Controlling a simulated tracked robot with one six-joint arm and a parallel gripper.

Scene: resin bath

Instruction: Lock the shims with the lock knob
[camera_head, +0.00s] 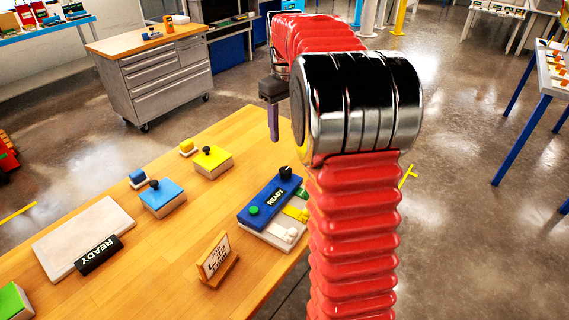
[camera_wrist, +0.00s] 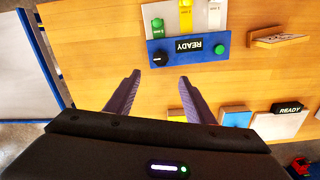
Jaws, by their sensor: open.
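A blue fixture block (camera_head: 268,203) with a READY display lies on the wooden table; it also shows in the wrist view (camera_wrist: 185,61). A black knob (camera_head: 286,172) stands at one end, and a round green button or knob (camera_head: 254,210) at the other; which is the lock knob is not marked. Green (camera_wrist: 180,22), yellow (camera_wrist: 186,18) and white (camera_wrist: 214,18) shims stick out along one side of the block. My gripper (camera_head: 273,136) is open and empty; in the wrist view its purple fingertips (camera_wrist: 160,76) are spread either side of the black knob (camera_wrist: 160,58), apparently short of it.
A wooden sign (camera_head: 215,260) stands beside the fixture. Blue (camera_head: 163,199) and yellow (camera_head: 212,163) knobbed blocks lie further left. A pale plate (camera_head: 80,235) with another READY display lies at the left. My arm hides part of the table's right side.

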